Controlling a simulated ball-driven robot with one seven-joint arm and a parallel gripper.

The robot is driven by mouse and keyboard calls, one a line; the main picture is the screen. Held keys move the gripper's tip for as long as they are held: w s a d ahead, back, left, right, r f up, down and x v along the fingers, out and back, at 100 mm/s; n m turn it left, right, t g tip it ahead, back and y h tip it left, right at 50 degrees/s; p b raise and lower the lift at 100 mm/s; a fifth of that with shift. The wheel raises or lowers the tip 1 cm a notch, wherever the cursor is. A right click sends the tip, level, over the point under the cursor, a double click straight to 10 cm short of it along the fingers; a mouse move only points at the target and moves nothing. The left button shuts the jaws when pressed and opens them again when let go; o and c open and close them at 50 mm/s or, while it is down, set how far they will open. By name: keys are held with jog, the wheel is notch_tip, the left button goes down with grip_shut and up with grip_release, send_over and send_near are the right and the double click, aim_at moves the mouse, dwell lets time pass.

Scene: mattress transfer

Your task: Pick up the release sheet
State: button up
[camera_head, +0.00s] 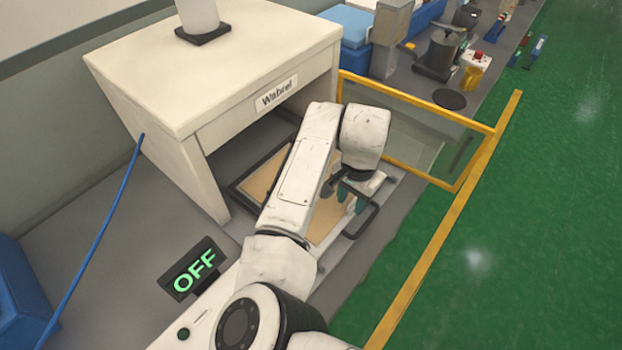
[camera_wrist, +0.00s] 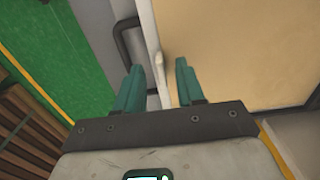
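The release sheet appears to be the flat tan sheet (camera_head: 262,184) lying on a dark-edged tray, partly hidden behind my arm in the head view. It fills the upper right of the wrist view (camera_wrist: 235,50). My gripper (camera_head: 352,192) is over the tray's front end, near its black handle (camera_head: 372,217). In the wrist view, the two teal fingers of my gripper (camera_wrist: 160,67) are apart. A narrow pale strip (camera_wrist: 159,70) along the sheet's edge shows between them; I cannot tell whether it belongs to the sheet. No grip on it is visible.
A cream press housing (camera_head: 215,75) labelled "Wabrel" stands over the tray's back end. A yellow-framed clear guard (camera_head: 425,135) stands to the right of my gripper. Green floor (camera_head: 545,210) lies open on the right.

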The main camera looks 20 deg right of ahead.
jog(key=shift+f, duration=0.95)
grip_shut()
